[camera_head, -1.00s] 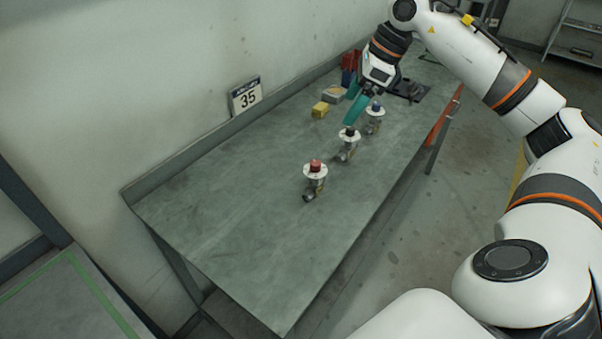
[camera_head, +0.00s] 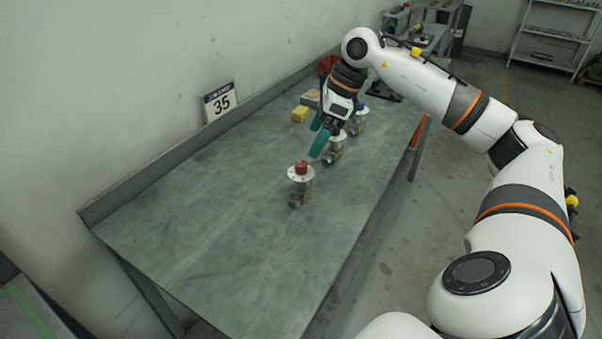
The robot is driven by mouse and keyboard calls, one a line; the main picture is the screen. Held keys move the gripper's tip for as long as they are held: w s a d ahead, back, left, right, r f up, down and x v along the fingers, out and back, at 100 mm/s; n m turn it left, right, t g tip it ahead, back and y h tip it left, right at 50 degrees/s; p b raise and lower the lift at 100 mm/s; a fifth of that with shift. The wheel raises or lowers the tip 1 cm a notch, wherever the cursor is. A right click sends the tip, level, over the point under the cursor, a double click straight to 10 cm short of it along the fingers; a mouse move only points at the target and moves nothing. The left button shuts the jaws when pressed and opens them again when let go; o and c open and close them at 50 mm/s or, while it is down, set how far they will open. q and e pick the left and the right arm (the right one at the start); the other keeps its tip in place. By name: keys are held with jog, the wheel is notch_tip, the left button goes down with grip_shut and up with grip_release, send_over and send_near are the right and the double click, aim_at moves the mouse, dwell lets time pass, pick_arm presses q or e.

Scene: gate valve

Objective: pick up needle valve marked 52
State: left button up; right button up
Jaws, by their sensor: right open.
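Three similar valves stand in a row on the grey-green workbench (camera_head: 215,230). The nearest valve (camera_head: 300,187) has a red knob above a pale round plate. The middle valve (camera_head: 336,149) is partly covered by my right gripper (camera_head: 315,141), so its knob is hidden. The far valve (camera_head: 359,122) stands just beyond, also partly hidden. No marking 52 can be read on any of them. My right gripper has teal fingers, open and empty, pointing down beside the middle valve, up and right of the red-knobbed one. I cannot tell whether it touches the middle valve. My left gripper is not in view.
A sign reading 35 (camera_head: 220,101) stands at the wall along the bench's back edge. A yellow block (camera_head: 300,114) and a red item (camera_head: 327,65) lie behind the gripper. The near bench is bare. Shelving (camera_head: 553,32) stands far right.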

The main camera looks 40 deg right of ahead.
aim_at(302, 162)
jog(key=x, duration=0.4)
jog(key=shift+f, duration=0.1)
jog(key=p+x, duration=0.1)
jog(key=x, duration=0.4)
jog(key=shift+f+p, duration=0.15)
jog(key=shift+p, duration=0.2)
jog(key=shift+c, duration=0.2)
jog(key=c, duration=1.7)
